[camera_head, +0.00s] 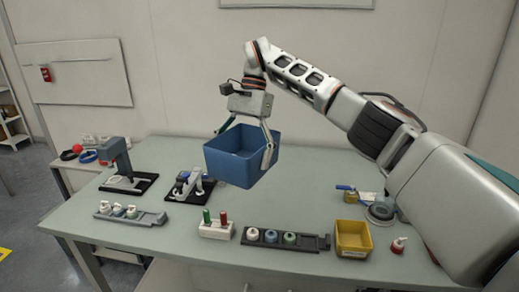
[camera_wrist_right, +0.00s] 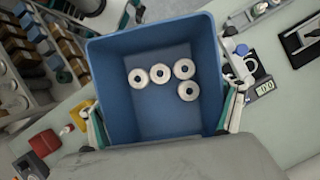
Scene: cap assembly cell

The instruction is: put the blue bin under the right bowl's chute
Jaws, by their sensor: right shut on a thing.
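The blue bin (camera_head: 232,163) is in the air above the middle of the table in the head view. My right gripper (camera_head: 243,142) is shut on it from above, with fingers at opposite sides. In the right wrist view the bin (camera_wrist_right: 105,75) fills the middle, open towards the camera, with my right gripper's fingers (camera_wrist_right: 166,118) at its left and right walls. Several white ring-shaped caps (camera_wrist_right: 160,73) lie on its floor. My left gripper is out of view. No bowl or chute shows in either view.
The green table (camera_head: 320,190) carries a press (camera_head: 118,160), a small fixture (camera_head: 190,184), a grey cap rack (camera_head: 130,216), a dark cap tray (camera_head: 288,240), and a yellow bin (camera_head: 353,238). Free tabletop lies behind and right of the blue bin. A shelf (camera_wrist_right: 35,60) shows in the wrist view.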

